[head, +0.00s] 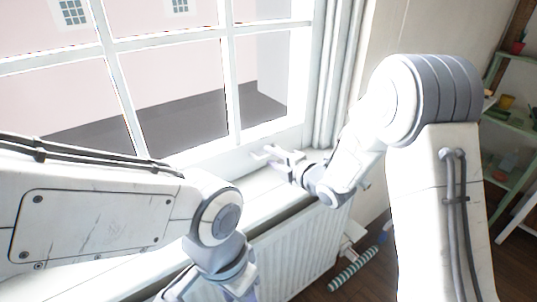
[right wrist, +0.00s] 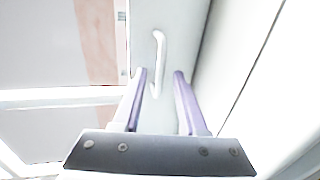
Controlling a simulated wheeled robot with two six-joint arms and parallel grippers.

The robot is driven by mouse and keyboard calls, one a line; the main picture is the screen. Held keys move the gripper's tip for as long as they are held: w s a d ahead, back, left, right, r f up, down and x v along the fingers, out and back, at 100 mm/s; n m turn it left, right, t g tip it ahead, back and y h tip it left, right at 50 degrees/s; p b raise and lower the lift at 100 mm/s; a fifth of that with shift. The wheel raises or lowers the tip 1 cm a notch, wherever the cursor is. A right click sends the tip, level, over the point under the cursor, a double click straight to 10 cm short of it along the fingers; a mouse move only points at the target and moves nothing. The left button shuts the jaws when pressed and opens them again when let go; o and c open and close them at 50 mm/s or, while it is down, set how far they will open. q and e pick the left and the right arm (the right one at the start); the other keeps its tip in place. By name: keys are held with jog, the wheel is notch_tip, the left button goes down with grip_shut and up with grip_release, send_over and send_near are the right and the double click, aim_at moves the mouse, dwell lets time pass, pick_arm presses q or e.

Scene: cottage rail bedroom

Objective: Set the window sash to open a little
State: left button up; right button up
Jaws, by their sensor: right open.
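The white window sash (head: 224,85) has several panes and fills the upper left of the head view. It looks shut, though its edge gap is too bright to judge. In the right wrist view a white curved handle (right wrist: 158,50) stands on the pale frame, its lower end showing between my fingertips. My right gripper (head: 270,154) is by the sash's lower right corner; in the right wrist view its open fingers (right wrist: 161,73) lie either side of the handle line, with no visible contact. My left arm's hand is at the bottom of the head view, its fingers cut off.
A white sill (head: 262,187) runs below the window, with a ribbed white radiator (head: 290,245) under it. A striped roll (head: 353,270) lies on the dark wood floor. A green shelf (head: 510,120) with small pots stands at the far right.

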jog(key=shift+x, duration=1.15)
grip_shut()
dwell(0.6)
